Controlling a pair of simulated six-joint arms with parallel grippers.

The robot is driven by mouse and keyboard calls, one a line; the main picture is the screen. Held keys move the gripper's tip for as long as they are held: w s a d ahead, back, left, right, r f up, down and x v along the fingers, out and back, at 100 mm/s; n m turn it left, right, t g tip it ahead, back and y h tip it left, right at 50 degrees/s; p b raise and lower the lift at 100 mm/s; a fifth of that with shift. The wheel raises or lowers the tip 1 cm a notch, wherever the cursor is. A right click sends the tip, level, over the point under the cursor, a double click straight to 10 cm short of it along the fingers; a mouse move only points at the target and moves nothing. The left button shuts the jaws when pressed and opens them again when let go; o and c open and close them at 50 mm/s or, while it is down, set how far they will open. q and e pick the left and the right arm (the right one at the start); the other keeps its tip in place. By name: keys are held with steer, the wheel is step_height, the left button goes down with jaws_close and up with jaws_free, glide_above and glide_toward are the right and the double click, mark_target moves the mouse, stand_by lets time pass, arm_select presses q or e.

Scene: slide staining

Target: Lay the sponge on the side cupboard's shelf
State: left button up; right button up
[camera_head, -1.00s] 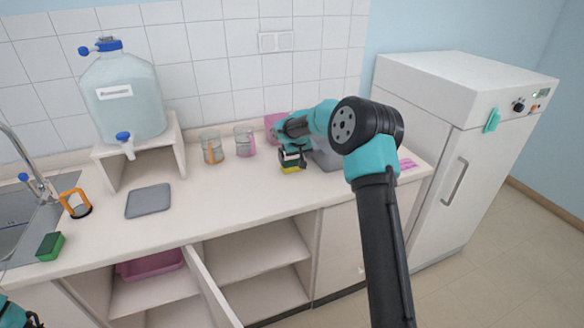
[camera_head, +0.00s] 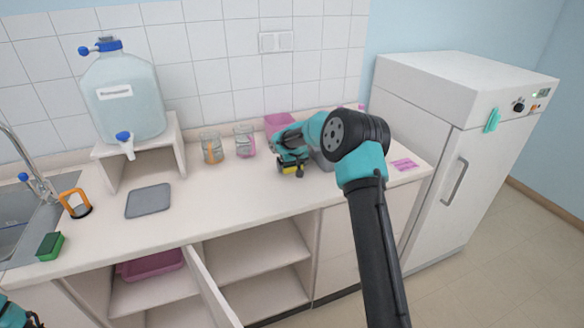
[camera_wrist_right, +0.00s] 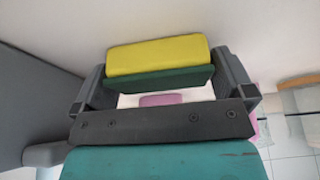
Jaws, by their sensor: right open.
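A yellow sponge with a dark green layer (camera_wrist_right: 155,56) lies on the counter near the wall. In the head view only a strip of the sponge (camera_head: 289,170) shows under my right gripper (camera_head: 291,164). In the wrist view the fingers of my right gripper (camera_wrist_right: 163,72) are open, one on each side of the sponge, not closed on it. Below the counter an open cupboard shows bare shelves (camera_head: 255,250), its door (camera_head: 212,290) swung out. Part of my left arm (camera_head: 15,312) shows at the lower left corner; its jaws cannot be made out.
A grey block, partly hidden, stands right beside the right gripper. Two glass beakers (camera_head: 212,150) (camera_head: 244,143) and a pink box (camera_head: 279,122) stand near the wall.

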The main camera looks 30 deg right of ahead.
steer(key=shift+c, duration=0.2)
steer(key=c, duration=0.6)
steer(key=shift+o, duration=0.2)
steer(key=shift+r, duration=0.15)
steer(key=shift+r, duration=1.5)
steer(key=shift+s+a+r, duration=0.1)
steer(key=shift+s+r, duration=0.05)
steer(key=shift+s, duration=0.05)
steer(key=s+a, duration=0.2)
steer(key=s, duration=0.2)
steer(key=s+a+r, duration=0.1)
steer(key=s+a, duration=0.2)
steer(key=s, duration=0.2)
steer(key=s+a, duration=0.3)
steer(key=s, duration=0.1)
steer(key=shift+s+a+r, duration=0.1)
steer(key=shift+s+r, duration=0.05)
steer(key=shift+r, duration=0.05)
